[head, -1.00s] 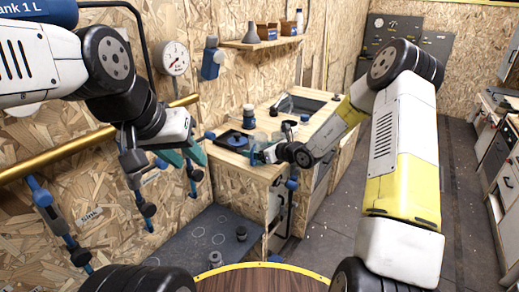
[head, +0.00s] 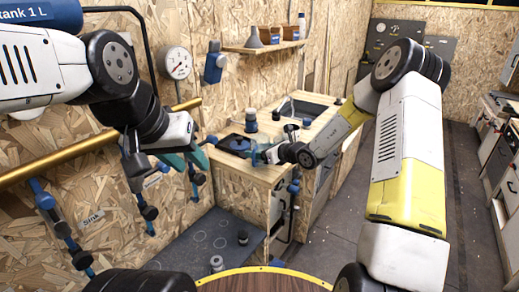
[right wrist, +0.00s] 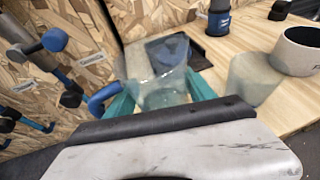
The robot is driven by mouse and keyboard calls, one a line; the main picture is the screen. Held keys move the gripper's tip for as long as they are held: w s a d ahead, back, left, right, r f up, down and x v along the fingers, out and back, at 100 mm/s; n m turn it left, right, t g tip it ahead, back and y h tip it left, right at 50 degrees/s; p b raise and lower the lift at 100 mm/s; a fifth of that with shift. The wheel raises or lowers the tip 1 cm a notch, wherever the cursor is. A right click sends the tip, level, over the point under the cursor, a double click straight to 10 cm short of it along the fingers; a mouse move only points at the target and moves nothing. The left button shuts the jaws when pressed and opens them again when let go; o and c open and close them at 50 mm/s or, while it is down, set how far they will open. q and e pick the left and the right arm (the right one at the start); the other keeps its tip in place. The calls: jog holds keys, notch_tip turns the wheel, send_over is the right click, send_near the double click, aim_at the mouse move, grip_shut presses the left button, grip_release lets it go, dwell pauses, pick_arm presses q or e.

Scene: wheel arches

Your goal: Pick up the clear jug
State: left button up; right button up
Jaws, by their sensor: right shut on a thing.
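The clear jug (right wrist: 158,85) is between the teal fingers of my right gripper (right wrist: 160,100) in the right wrist view, and the gripper is shut on it. In the head view the jug (head: 258,156) is small and faint at my right gripper (head: 264,156), above the near left part of the wooden counter (head: 262,178). I cannot tell whether its base touches the counter. My left gripper (head: 184,160) is at the left, near the wall, with its teal fingers apart and nothing visible between them.
A frosted clear container (right wrist: 254,78) and a pale cup (right wrist: 298,52) stand right of the jug on the counter. A blue-and-dark container (right wrist: 218,18) stands behind. Blue-handled valves (head: 139,200) and a brass pipe (head: 75,150) line the left wall. A sink (head: 302,108) lies farther back.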

notch_tip(320, 180, up, 2)
jog(key=shift+d+r, duration=0.1)
jog(key=shift+r, duration=0.1)
jog(key=s+d+r, duration=0.1)
jog(key=s+d, duration=0.9)
jog(key=d, duration=0.2)
jog(key=shift+r, duration=0.15)
jog(key=shift+s, duration=0.15)
dwell(1.9)
